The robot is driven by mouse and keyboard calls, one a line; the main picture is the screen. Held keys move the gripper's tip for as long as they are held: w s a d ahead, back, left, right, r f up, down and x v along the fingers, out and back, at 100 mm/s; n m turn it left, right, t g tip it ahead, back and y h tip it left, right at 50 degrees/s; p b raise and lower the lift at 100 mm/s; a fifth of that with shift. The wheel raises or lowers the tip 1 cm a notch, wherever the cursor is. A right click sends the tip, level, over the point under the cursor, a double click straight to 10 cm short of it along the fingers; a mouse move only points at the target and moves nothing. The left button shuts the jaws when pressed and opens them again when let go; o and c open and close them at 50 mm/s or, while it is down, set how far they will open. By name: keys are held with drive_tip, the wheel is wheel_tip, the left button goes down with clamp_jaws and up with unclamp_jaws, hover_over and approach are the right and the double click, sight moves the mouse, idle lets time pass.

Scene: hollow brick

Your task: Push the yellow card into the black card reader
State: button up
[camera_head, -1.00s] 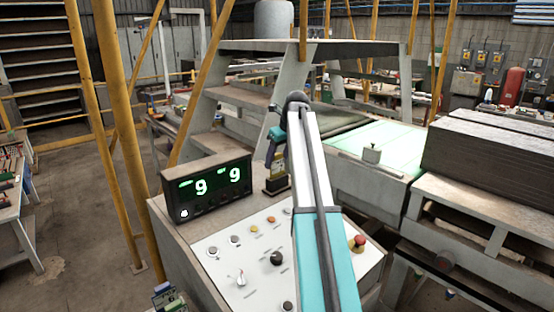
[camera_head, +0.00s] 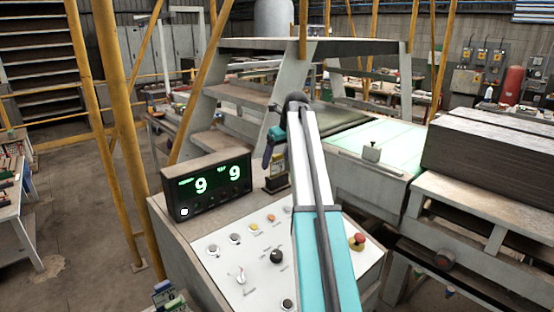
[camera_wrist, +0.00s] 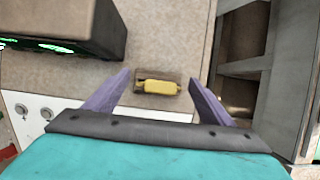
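The black card reader (camera_head: 277,184) stands on the console top, right of the display box, in the head view. A small pale yellow patch, seemingly the yellow card (camera_head: 279,162), shows upright above it. In the wrist view the yellow card (camera_wrist: 162,87) is seen end-on over the brownish-looking reader (camera_wrist: 145,76). My gripper (camera_wrist: 160,78) is open, with its two purple fingers spread to the left and right of the card and a gap on each side. In the head view my gripper (camera_head: 268,156) is beside the card, partly hidden by my arm.
A black display box (camera_head: 207,186) with green digits stands close left of the reader. A sloped white panel (camera_head: 255,245) with knobs and buttons, including a red button (camera_head: 357,241), lies in front. Stair-like grey steps (camera_head: 240,95) rise behind the console.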

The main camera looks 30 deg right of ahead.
drive_tip(key=shift+r, duration=0.15)
drive_tip(key=b+v, duration=0.5)
drive_tip(key=v, duration=0.8)
drive_tip(key=shift+s+r, duration=0.2)
drive_tip(key=shift+r, duration=0.05)
drive_tip(key=shift+f, duration=0.1)
idle(0.9)
